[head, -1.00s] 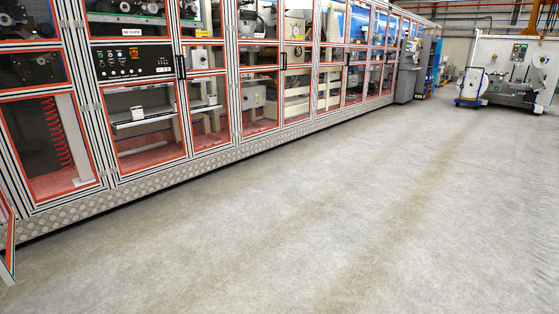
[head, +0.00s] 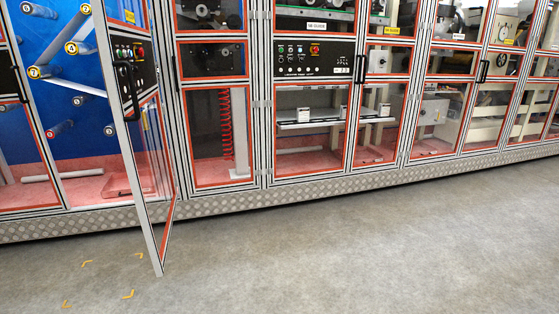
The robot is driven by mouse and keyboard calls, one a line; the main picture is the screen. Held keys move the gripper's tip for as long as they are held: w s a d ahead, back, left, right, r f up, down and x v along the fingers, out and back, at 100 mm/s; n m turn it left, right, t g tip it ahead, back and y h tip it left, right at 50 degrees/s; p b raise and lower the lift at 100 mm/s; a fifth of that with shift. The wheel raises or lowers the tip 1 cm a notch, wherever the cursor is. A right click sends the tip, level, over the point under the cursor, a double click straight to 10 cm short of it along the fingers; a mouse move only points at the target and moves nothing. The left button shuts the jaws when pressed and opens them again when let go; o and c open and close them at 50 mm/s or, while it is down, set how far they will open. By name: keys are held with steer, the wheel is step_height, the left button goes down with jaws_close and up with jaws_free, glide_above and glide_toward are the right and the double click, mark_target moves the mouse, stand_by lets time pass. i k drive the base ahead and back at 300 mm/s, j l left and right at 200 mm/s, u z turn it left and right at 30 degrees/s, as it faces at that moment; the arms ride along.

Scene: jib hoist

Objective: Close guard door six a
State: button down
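One guard door (head: 150,185) stands swung open out over the floor at the left of the head view. It has an aluminium frame with red-orange edging, clear panels and a black handle. I cannot read a label on it, so I cannot tell whether it is six a. Behind it the opening shows a blue panel (head: 60,110) with numbered rollers and a red floor. The other guard doors in view, such as the one with the red coiled hose (head: 226,125), appear shut. My gripper is not in view.
The long guarded machine (head: 350,178) runs across the view on a tread-plate plinth. Yellow corner marks (head: 128,295) lie on the floor left of the open door's lower corner. The grey concrete floor (head: 380,250) in front is clear.

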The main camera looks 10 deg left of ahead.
mark_target(126, 94)
steer(key=i+u, duration=0.2)
steer(key=i, duration=0.2)
steer(key=i+l+u, duration=0.2)
steer(key=i, duration=0.25)
steer(key=i+u, duration=0.2)
steer(key=i, duration=0.2)
steer(key=i+l+u, duration=0.2)
steer(key=i, duration=0.2)
steer(key=i+l+u, duration=1.1)
steer(key=l, duration=0.2)
steer(key=k+j, duration=0.05)
steer(key=k, duration=0.05)
